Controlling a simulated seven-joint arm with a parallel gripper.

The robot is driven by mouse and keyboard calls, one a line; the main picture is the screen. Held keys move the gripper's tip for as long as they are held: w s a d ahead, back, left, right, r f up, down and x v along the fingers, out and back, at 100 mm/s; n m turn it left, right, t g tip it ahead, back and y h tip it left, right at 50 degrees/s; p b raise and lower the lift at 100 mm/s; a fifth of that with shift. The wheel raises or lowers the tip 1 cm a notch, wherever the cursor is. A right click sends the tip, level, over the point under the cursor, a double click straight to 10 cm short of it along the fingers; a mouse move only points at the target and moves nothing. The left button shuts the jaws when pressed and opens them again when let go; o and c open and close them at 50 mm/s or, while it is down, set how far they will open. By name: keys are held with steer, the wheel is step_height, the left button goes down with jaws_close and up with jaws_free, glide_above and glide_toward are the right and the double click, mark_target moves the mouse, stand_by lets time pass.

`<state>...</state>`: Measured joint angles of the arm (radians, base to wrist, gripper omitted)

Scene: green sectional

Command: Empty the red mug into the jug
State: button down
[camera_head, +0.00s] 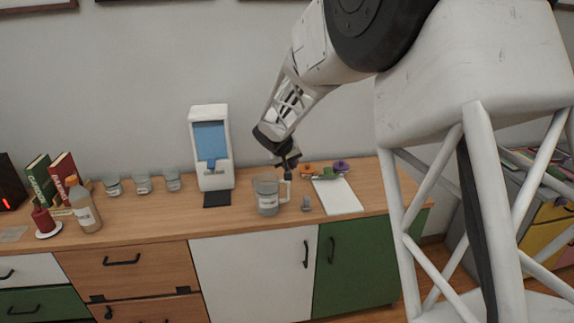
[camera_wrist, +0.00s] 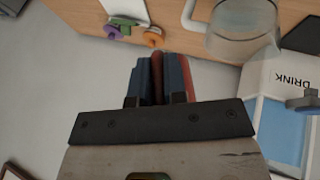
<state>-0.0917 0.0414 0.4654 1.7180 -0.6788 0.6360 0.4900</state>
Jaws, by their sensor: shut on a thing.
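A clear jug (camera_head: 267,196) with a handle on its right stands upright on the wooden counter; it also shows in the wrist view (camera_wrist: 240,38). My gripper (camera_head: 287,172) is above and slightly right of the jug, apart from the counter. In the wrist view my gripper's fingers (camera_wrist: 158,80) are shut on a narrow dark red thing (camera_wrist: 157,75). Most of that thing is hidden, so I cannot tell its full shape. A small red cup-like thing (camera_head: 43,221) stands on a white saucer (camera_head: 48,233) at the far left; I cannot tell its contents.
Several glasses (camera_head: 143,185), a capped bottle (camera_head: 84,208) and books (camera_head: 64,178) are to the left. A white board (camera_head: 337,196), an orange thing (camera_wrist: 153,37) and a purple thing (camera_wrist: 111,32) lie to the right. The counter's front is mostly clear.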

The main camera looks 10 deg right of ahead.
steer(key=shift+f, duration=0.2)
steer(key=f+h, duration=0.1)
steer(key=h, duration=0.1)
steer(key=f+n+h, duration=0.1)
steer(key=h, duration=0.2)
steer(key=f+t+h, duration=0.1)
steer(key=h, duration=0.1)
steer(key=shift+d+f+n, duration=0.1)
steer(key=shift+d+n, duration=0.15)
steer(key=shift+n, duration=0.15)
steer(key=shift+a+r+n+t+h, duration=0.55)
steer(key=shift+r+n+t+h, duration=0.25)
steer(key=shift+h, duration=0.85)
steer(key=shift+a+r+n+t+h, duration=0.6)
steer(key=shift+n+t+h, duration=0.25)
steer(key=shift+h, duration=0.75)
steer(key=shift+a+r+n+t+h, duration=0.45)
steer(key=shift+r+n+t+h, duration=0.35)
steer(key=shift+h, duration=0.85)
